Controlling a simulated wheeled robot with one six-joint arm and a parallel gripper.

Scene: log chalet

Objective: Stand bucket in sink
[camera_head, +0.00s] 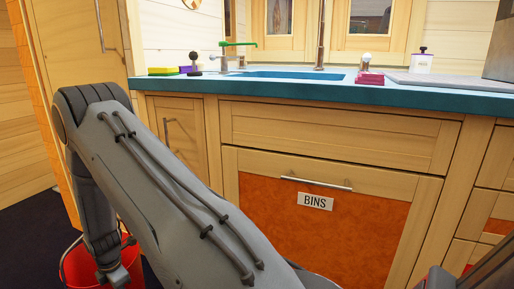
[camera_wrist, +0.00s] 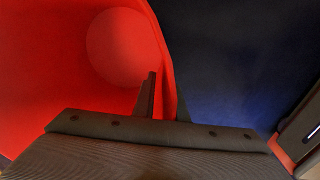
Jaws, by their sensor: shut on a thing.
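The red bucket (camera_head: 76,271) is low at the left in the head view, beside the cabinets and well below the counter. Part of it is hidden by my arm and the picture's lower edge. In the wrist view the bucket's red inside (camera_wrist: 60,60) fills the left half. My gripper (camera_wrist: 165,105) is shut on the bucket's wall near the rim, one finger inside it. The sink (camera_head: 285,75) is a blue-edged opening in the counter, seen at a low angle, so its inside is hidden.
The blue-edged counter (camera_head: 400,95) runs above the wooden cabinets and the drawer marked BINS (camera_head: 315,201). A tap (camera_head: 320,40) stands behind the sink. A yellow-green sponge (camera_head: 162,71) lies left, a dark red item (camera_head: 370,78) right. Dark floor (camera_head: 25,240) shows at left.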

